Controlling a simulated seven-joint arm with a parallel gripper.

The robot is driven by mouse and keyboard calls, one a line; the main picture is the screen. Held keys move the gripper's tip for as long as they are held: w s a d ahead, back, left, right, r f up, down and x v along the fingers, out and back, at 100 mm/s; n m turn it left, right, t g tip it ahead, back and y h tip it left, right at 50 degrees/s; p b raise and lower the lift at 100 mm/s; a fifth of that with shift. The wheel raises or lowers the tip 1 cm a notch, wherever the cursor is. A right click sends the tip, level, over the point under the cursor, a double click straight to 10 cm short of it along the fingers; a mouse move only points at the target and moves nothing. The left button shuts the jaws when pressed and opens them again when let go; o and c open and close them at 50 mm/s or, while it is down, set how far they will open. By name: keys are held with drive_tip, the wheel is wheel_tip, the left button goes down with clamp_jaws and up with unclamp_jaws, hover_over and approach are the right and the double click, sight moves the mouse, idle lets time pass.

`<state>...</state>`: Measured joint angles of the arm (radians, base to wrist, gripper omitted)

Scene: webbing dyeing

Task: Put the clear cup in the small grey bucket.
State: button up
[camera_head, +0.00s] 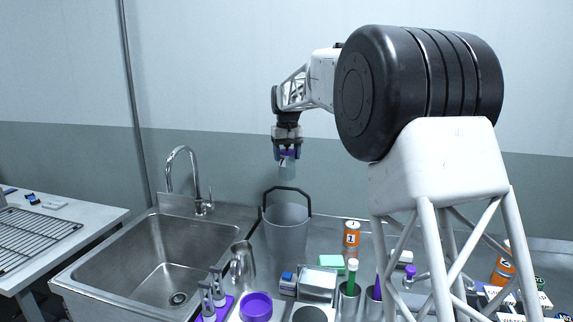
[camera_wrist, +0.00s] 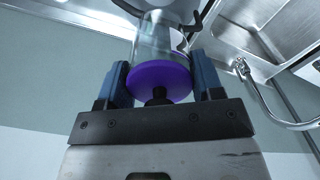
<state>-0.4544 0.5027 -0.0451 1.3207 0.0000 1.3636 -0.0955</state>
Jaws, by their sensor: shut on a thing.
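The clear cup (camera_head: 287,169) hangs in my gripper (camera_head: 287,154), in the air above the small grey bucket (camera_head: 286,240). In the wrist view the clear cup (camera_wrist: 155,35) shows a purple round end toward the palm, between the two blue fingers of my gripper (camera_wrist: 161,75). The fingers are shut on it. The bucket stands on the counter right of the sink, with its dark handle raised over its opening. Part of the bucket shows beyond the cup in the wrist view (camera_wrist: 172,8). The inside bottom of the bucket is hidden.
A steel sink (camera_head: 185,250) with a tall faucet (camera_head: 184,165) is left of the bucket. A metal jug (camera_head: 242,262) stands close by the bucket's left. An orange can (camera_head: 351,236), a purple bowl (camera_head: 256,306) and other small items crowd the counter in front and to the right.

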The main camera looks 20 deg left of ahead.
sight(286, 163)
drive_tip(key=shift+w+a, duration=0.2)
drive_tip(key=shift+w, duration=0.25)
drive_tip(key=shift+f, duration=0.1)
drive_tip(key=shift+f, duration=1.7)
drive_tip(key=shift+f, duration=0.1)
drive_tip(key=o, duration=1.1)
drive_tip(key=shift+o, duration=0.2)
wheel_tip(286, 163, up, 12)
drive_tip(key=shift+r, duration=0.1)
